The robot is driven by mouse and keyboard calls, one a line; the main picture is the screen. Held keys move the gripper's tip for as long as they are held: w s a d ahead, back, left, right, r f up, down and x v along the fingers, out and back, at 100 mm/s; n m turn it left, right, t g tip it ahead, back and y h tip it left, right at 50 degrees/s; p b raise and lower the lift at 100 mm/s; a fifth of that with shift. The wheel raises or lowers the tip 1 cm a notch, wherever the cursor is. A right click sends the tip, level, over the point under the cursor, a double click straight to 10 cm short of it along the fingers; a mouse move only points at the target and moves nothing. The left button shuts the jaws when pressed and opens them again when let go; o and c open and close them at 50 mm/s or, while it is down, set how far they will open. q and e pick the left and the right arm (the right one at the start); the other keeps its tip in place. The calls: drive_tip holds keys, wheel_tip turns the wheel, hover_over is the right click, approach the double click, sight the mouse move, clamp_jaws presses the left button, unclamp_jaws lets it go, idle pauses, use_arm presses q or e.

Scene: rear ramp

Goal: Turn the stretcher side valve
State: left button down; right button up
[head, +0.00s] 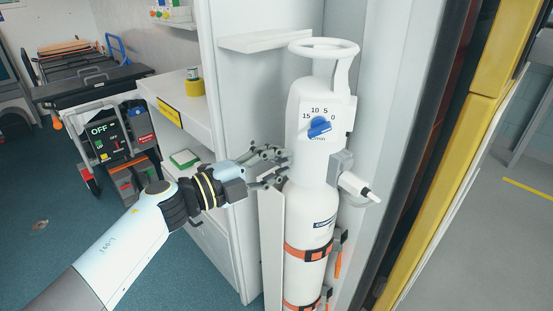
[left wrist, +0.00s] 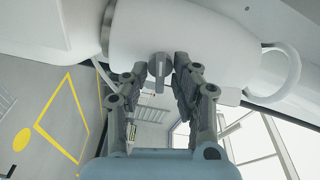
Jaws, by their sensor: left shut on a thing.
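A white gas cylinder (head: 308,215) stands upright with a white handwheel-like ring on top. It has a blue dial knob (head: 319,127) on its front, by a scale marked 15, 10, 5, 0. My left gripper (head: 282,167) reaches the cylinder's left side, the one facing the stretcher (head: 90,85). In the left wrist view, my left gripper (left wrist: 160,75) has its fingers on either side of a small grey valve knob (left wrist: 159,67) on the white body and is shut on it. In the head view this knob is hidden behind the fingers. My right gripper is not in view.
A grey block with a white outlet (head: 358,187) sticks out on the cylinder's right. Orange straps (head: 306,252) hold the cylinder. White shelving (head: 240,232) stands close behind my left gripper. A yellow door edge (head: 470,150) is at the right.

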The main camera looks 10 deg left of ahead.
use_arm(q)
drive_tip(key=shift+w+r, duration=0.1)
drive_tip(key=shift+r, duration=0.1)
drive_tip(key=c, duration=1.4)
unclamp_jaws()
drive_tip(key=shift+f, duration=0.1)
drive_tip(key=shift+s+a, duration=0.3)
drive_tip(key=v, duration=1.1)
drive_tip(key=shift+s, duration=0.15)
